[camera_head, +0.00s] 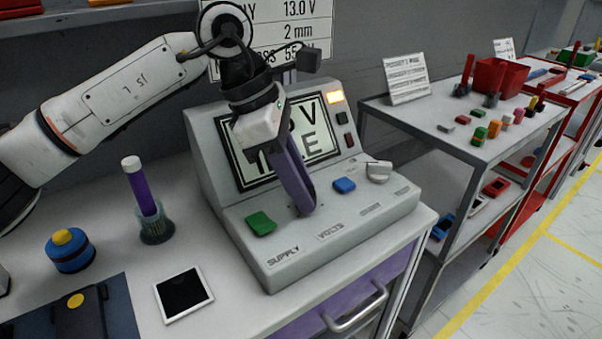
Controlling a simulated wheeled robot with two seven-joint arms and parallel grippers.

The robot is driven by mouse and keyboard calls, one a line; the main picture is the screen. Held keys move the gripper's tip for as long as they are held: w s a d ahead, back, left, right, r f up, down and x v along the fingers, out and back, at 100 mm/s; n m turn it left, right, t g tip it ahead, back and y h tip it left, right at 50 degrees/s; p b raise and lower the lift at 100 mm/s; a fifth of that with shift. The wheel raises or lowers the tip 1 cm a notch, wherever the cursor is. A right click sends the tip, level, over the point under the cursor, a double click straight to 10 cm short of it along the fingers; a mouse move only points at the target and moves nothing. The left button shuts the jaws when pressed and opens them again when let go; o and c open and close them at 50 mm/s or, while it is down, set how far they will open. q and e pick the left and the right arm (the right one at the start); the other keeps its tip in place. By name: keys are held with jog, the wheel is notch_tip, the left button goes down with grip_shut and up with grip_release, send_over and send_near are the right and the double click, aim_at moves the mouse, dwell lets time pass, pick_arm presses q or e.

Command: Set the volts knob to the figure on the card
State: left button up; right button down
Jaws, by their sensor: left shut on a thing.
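The dashboard console (225,205) stands on the bench with a sloped front. My left gripper (304,208) reaches down to the panel just above the VOLTS label (330,231), its purple fingers closed. It is shut on the volts knob, which the fingers hide, so its setting cannot be read. The card (312,32) on the wall is partly covered by my arm; "13.0 V" and "2 mm" are legible. The console display (322,130) is mostly blocked by the gripper; a "V" and an "E" show. My right gripper is not in view.
A green switch (261,224) sits left of my fingers; a blue button (344,186) and a grey knob (378,171) sit to the right. A purple-handled tool (136,187) in a holder, a blue-yellow button (69,250) and a dark tablet (183,293) lie left.

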pick_arm(q)
jog(key=m+g+p, duration=0.1)
jog(key=m+p, duration=0.1)
jog(key=shift+w+r+m, duration=0.1)
jog(key=shift+r+m, duration=0.05)
jog(key=shift+m, duration=0.25)
jog(key=shift+m+g+p, duration=0.4)
jog(key=shift+m+p, duration=0.1)
jog(key=shift+m, duration=0.4)
jog(key=m+g+y+p, duration=0.1)
jog(key=m, duration=0.1)
jog(key=shift+w+d+m, duration=0.1)
jog(key=shift+m, duration=0.2)
jog(key=shift+m+y+p, duration=0.3)
jog(key=shift+m+p, duration=0.4)
jog(key=shift+m, duration=0.3)
jog(key=shift+w+m+g, duration=0.1)
jog(key=shift+m+g, duration=0.2)
jog(key=shift+m, duration=0.2)
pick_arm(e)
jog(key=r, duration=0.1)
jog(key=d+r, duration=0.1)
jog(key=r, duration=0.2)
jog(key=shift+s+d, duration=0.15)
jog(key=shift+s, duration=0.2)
pick_arm(q)
jog(key=shift+f+p, duration=0.2)
jog(key=shift+p, duration=0.1)
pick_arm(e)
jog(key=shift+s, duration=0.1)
